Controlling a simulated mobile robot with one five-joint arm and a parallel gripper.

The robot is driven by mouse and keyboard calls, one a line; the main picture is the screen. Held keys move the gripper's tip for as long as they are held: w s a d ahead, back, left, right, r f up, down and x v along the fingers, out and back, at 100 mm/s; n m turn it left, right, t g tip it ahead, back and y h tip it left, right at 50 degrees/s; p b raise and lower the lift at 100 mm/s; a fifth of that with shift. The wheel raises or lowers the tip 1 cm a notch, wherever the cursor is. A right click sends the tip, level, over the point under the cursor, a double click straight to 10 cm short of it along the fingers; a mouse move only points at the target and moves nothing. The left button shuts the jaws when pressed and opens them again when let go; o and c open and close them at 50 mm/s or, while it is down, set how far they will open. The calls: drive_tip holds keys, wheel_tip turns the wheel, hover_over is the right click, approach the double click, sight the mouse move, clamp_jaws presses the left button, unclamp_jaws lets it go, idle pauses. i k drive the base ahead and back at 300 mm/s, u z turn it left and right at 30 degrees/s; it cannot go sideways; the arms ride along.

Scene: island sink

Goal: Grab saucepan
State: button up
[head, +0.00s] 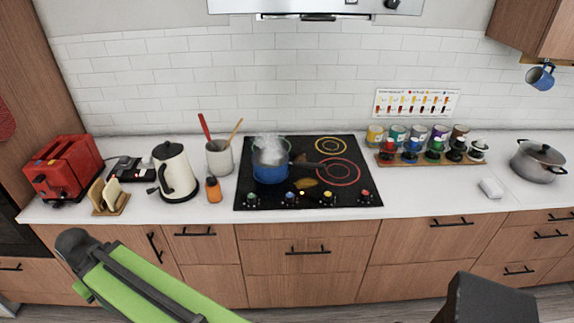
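A blue saucepan (271,166) stands on the left part of the black cooktop (240,198), with steam rising over it. Its dark handle (309,164) points right across the cooktop. A grey pot with a lid (538,161) stands on the counter at the far right. My green arm shows at the lower left, in front of the drawers and well short of the saucepan. I see no gripper fingers in the head view, so what the gripper holds is hidden.
A red toaster (62,168), a cream kettle (175,172), a utensil crock (219,157) and an orange bottle (213,190) stand left of the cooktop. A spice-jar rack (428,163) is to its right. The white counter (420,192) is mostly clear right of the cooktop's front.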

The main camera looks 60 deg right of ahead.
sight(273, 174)
drive_tip(key=z, duration=1.85)
drive_tip(key=k, duration=0.6)
drive_tip(key=u, duration=1.55)
drive_tip(key=i, duration=0.75)
drive_tip(key=z, duration=0.6)
